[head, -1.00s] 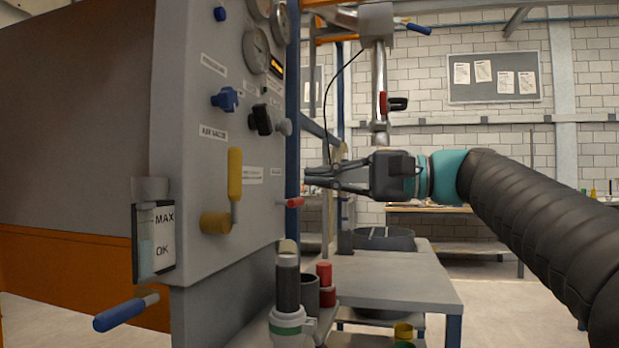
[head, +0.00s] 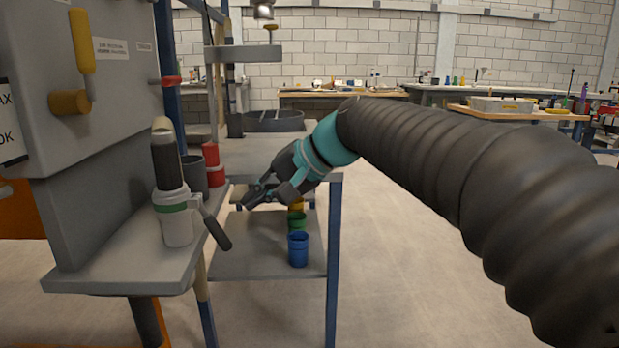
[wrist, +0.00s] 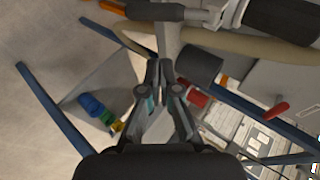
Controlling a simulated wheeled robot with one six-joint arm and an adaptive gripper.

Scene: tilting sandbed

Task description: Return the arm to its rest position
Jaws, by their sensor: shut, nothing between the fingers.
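My gripper (head: 262,194) is at the left end of my arm in the head view, pointing down and left. It is in front of the grey table, near the table's front edge, and to the right of the small shelf on the panel. In the wrist view my gripper (wrist: 160,64) has its fingertips together, with nothing held between them. My arm, in a black ribbed sleeve, runs from the gripper to the lower right of the head view.
A grey and white cylinder with a handle (head: 175,200) stands on the panel's shelf (head: 120,270). Red cups (head: 211,160) are behind it. Open floor (head: 400,270) lies right of the table.

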